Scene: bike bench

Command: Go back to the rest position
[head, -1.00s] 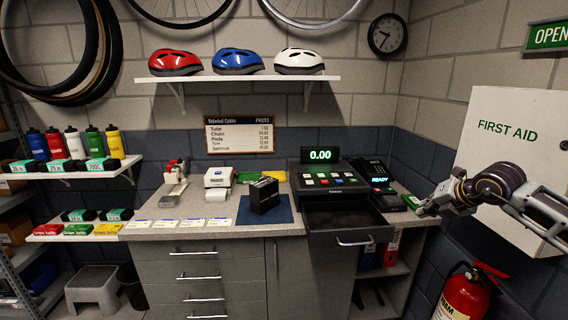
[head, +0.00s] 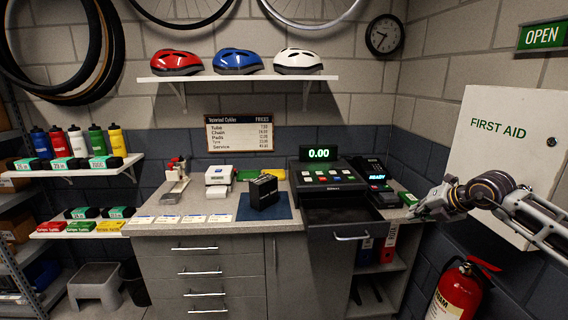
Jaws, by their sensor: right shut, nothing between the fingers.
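My right gripper (head: 421,209) shows at the right, shut and empty. My left gripper is not in view. The cash register (head: 320,175) on the counter reads 0.00, and its drawer (head: 345,232) stands open toward me. The inside of the drawer looks dark and I see nothing in it.
A black box (head: 264,191) sits on a blue mat (head: 246,213) on the counter (head: 165,228). A card terminal (head: 377,181) stands right of the register. A red fire extinguisher (head: 460,294) is at the lower right. A grey step stool (head: 95,284) stands on the floor at left.

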